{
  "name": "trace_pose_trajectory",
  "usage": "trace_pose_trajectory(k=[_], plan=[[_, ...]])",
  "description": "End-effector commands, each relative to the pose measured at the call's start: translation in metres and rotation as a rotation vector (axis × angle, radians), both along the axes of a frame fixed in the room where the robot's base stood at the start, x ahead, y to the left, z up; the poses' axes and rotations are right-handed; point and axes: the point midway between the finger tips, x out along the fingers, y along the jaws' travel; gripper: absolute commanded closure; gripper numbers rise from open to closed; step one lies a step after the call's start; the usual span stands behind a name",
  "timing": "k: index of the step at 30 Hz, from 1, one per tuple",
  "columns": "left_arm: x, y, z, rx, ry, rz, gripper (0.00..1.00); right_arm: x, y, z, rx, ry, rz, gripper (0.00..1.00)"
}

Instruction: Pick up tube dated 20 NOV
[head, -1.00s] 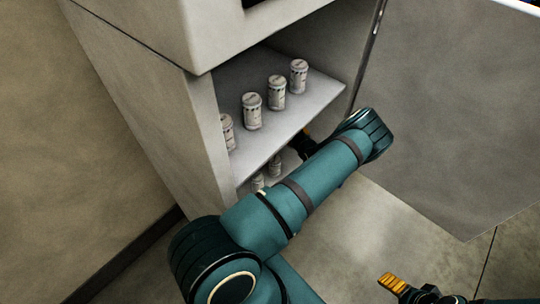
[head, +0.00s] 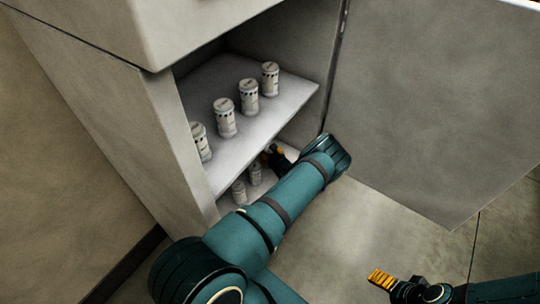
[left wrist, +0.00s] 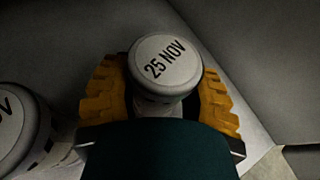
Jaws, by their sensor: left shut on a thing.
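My left gripper (head: 271,155) is inside the lower compartment of the cabinet. In the left wrist view its orange fingers (left wrist: 160,95) are shut on a white tube whose lid reads 25 NOV (left wrist: 165,62). A second tube (left wrist: 18,130) stands left of it, cut by the frame edge; only the end of its lid print shows. In the head view two tubes, (head: 239,192) and (head: 255,174), stand on the lower shelf near the gripper. No lid reading 20 NOV can be made out. My right gripper (head: 382,280) is at the lower right, away from the cabinet; its opening is unclear.
Several tubes stand in a row on the upper shelf (head: 290,95), above my left gripper; their dates are too small to read. The cabinet's side wall (head: 175,125) is on the left. The open door (head: 430,110) is on the right. The floor (head: 350,220) in front is clear.

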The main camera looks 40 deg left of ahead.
Motion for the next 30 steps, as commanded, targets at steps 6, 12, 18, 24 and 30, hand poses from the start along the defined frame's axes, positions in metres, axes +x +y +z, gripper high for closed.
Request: trace_pose_trajectory(k=[6, 12, 18, 24, 30], plan=[[0.0, 0.0, -0.001, 0.001, 0.0, 0.0, 0.94, 0.0, 0.0, -0.001, 0.0, -0.001, 0.0, 0.2], [0.0, 0.0, -0.001, 0.0, 0.0, 0.0, 0.24, 0.0, 0.0, -0.001, 0.0, -0.001, 0.0, 0.2], [0.0, 0.0, -0.001, 0.0, 0.0, 0.0, 0.24, 0.0, 0.0, -0.001, 0.0, -0.001, 0.0, 0.2], [-0.002, -0.007, 0.006, -0.001, 0.002, -0.002, 0.24, 0.0, 0.0, 0.005, 0.0, 0.001, 0.0, 0.2], [-0.017, -0.039, 0.021, 0.0, 0.002, -0.003, 0.24, -0.003, 0.0, 0.017, 0.001, 0.007, 0.002, 0.2]])
